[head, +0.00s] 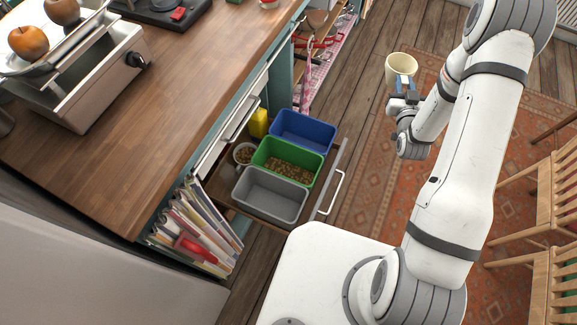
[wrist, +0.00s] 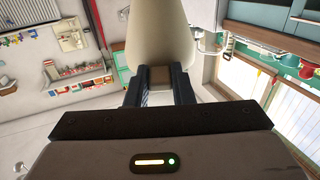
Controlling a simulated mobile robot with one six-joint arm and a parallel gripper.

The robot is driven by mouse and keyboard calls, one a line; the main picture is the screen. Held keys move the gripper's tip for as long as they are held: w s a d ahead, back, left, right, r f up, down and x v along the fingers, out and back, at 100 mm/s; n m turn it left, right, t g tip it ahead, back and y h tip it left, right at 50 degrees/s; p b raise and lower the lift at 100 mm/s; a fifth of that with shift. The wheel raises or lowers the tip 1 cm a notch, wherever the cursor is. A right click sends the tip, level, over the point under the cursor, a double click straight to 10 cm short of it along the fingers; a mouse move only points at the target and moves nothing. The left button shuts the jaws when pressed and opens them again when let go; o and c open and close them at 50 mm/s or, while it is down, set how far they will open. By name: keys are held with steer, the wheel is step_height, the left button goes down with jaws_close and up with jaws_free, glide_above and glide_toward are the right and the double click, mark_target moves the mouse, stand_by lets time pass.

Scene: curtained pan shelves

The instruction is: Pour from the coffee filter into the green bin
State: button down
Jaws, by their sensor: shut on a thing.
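The cream coffee filter (head: 400,66) is held by my gripper (head: 404,90) at the upper right in the head view, over the floor and rug. In the wrist view the filter (wrist: 158,40) rises between the two fingers of my gripper (wrist: 159,78), which are shut on it. Its inside is too small to read. The green bin (head: 287,161) stands in the pulled-out drawer, left of and nearer than my gripper, with brown bits lying in it. My gripper is well apart from the bin.
A blue bin (head: 304,131) and a grey bin (head: 269,194) flank the green one in the drawer. A small bowl of brown bits (head: 244,154) and a yellow box (head: 258,122) sit beside them. The wooden counter (head: 190,85) is at left; wooden chairs (head: 545,215) stand at right.

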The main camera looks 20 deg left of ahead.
steer(key=s+a+f+n+g+y+b, duration=0.2)
steer(key=a+f+n+g+y+b, duration=0.2)
steer(key=f+b, duration=0.5)
steer(key=s+a+f+n+g+y+b, duration=0.3)
steer(key=a+f+n+g+y+b, duration=0.1)
steer(key=f+b, duration=0.5)
steer(key=s+a+f+n+g+y+b, duration=0.3)
steer(key=a+f+n+g+y+b, duration=0.1)
steer(key=f+b, duration=0.5)
steer(key=f+n+g+y, duration=0.1)
steer(key=n+g, duration=0.1)
steer(key=g, duration=0.1)
steer(key=shift+s+a+g+y+b, duration=0.15)
steer(key=shift+a+g+y+b, duration=0.05)
steer(key=shift+g+y+b, duration=0.2)
